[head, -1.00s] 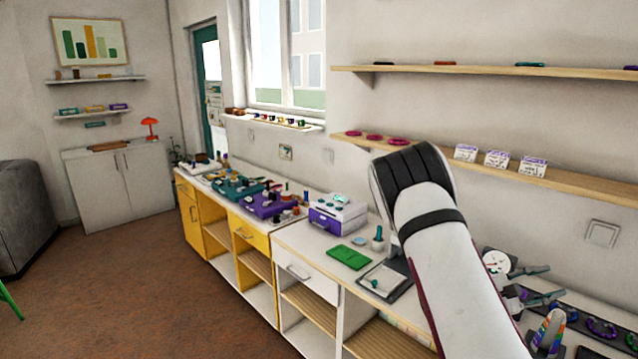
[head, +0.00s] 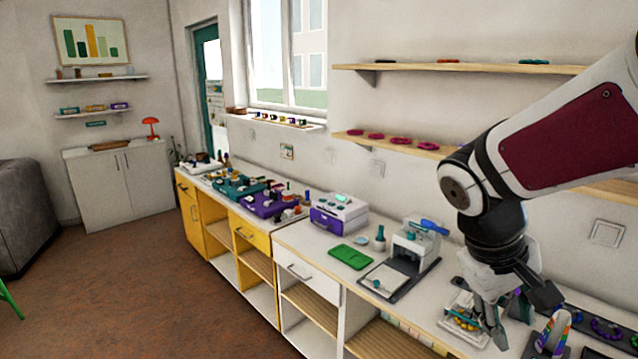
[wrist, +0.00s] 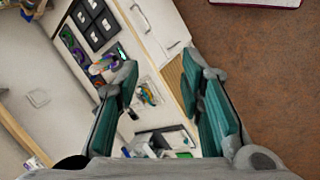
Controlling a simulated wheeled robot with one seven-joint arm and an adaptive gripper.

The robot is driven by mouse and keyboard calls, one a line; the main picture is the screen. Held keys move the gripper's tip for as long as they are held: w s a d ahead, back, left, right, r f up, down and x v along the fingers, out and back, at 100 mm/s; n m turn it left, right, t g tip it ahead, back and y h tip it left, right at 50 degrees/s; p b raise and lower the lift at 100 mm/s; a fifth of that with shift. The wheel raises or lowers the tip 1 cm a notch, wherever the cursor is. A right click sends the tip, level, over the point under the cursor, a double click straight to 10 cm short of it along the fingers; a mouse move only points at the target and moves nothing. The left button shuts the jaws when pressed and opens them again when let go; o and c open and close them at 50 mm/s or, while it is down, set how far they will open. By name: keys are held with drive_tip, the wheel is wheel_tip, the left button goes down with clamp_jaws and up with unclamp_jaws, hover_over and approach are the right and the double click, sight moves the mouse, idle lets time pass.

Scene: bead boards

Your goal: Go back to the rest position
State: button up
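My gripper (head: 490,322) hangs fingers-down over the right part of the white counter (head: 330,268) in the head view. In the wrist view its two teal-padded fingers (wrist: 165,110) stand wide apart, with nothing held between them. A small clear tray with coloured beads (head: 462,322) lies beside the gripper in the head view; a tray with coloured pieces also shows between the fingers in the wrist view (wrist: 147,95). Whether the fingertips touch anything cannot be told.
Left of my gripper stand a grey-white press (head: 415,245), a green board (head: 350,257) and a white-purple machine (head: 338,213). A rainbow piece (head: 552,330) and bead rings (head: 603,329) are to the right. Shelves (head: 400,146) run along the wall above.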

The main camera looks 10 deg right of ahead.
drive_tip(key=s+a+r+t+y, duration=0.2)
drive_tip(key=a+r+t, duration=0.1)
drive_tip(key=a, duration=0.4)
drive_tip(key=s+a+r+t+y, duration=0.1)
drive_tip(key=a+r+t+y, duration=0.1)
drive_tip(key=a, duration=0.5)
drive_tip(key=shift+s+r+t+y, duration=0.35)
drive_tip(key=shift+r+t+y, duration=0.05)
drive_tip(key=shift+t+y, duration=0.1)
